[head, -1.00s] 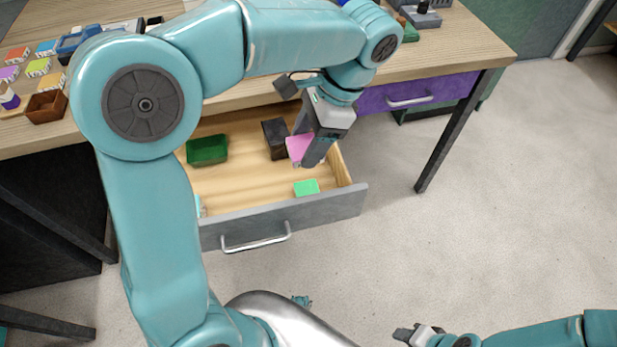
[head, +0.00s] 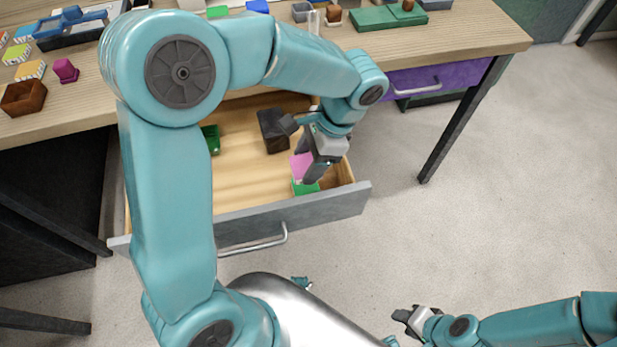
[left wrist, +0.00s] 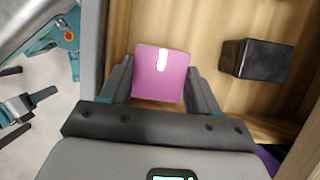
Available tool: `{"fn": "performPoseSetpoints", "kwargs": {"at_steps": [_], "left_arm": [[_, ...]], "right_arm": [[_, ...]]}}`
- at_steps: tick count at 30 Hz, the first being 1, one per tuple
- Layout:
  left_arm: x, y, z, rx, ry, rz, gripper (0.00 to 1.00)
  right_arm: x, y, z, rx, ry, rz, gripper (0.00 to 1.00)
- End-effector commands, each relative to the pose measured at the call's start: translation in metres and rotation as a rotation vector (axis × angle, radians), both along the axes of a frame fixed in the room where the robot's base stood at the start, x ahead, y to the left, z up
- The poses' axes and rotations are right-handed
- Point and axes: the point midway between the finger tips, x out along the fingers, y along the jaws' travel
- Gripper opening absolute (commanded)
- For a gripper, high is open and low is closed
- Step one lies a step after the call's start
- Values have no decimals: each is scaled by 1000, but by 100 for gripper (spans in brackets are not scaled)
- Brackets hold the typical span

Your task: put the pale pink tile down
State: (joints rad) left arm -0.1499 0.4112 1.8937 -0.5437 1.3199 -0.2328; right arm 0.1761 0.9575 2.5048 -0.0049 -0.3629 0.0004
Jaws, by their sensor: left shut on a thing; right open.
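The pale pink tile (head: 301,166) is held between the fingers of my left gripper (head: 309,167), inside the open drawer's outline. It also shows in the left wrist view (left wrist: 161,73), flat between the two fingers. A green tile (head: 304,188) shows just below the pink one in the head view; whether they touch I cannot tell. The drawer (head: 240,180) has a wooden floor and a grey front. My right gripper (head: 405,321) is open and empty over the floor at the lower right.
A dark block (head: 272,131) stands in the drawer left of my left gripper, and also shows in the left wrist view (left wrist: 262,60). A green container (head: 211,139) is partly hidden by my arm. The drawer's middle floor is clear. Several items stand on the tabletop.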

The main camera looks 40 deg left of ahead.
Motion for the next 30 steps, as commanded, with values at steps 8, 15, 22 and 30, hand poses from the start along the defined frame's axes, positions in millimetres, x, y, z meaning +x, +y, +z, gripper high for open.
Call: {"fn": "performPoseSetpoints", "kwargs": {"at_steps": [8,15,22,30], "left_arm": [[2,1,-32,1,-1,0,20],[3,2,-68,1,2,-1,20],[4,2,-69,0,-1,0,20],[4,2,-72,-1,-1,0,87]], "right_arm": [[0,0,-7,0,0,0,43],[0,0,-15,0,0,0,43],[0,0,-14,0,0,0,43],[0,0,-16,0,0,0,43]]}}
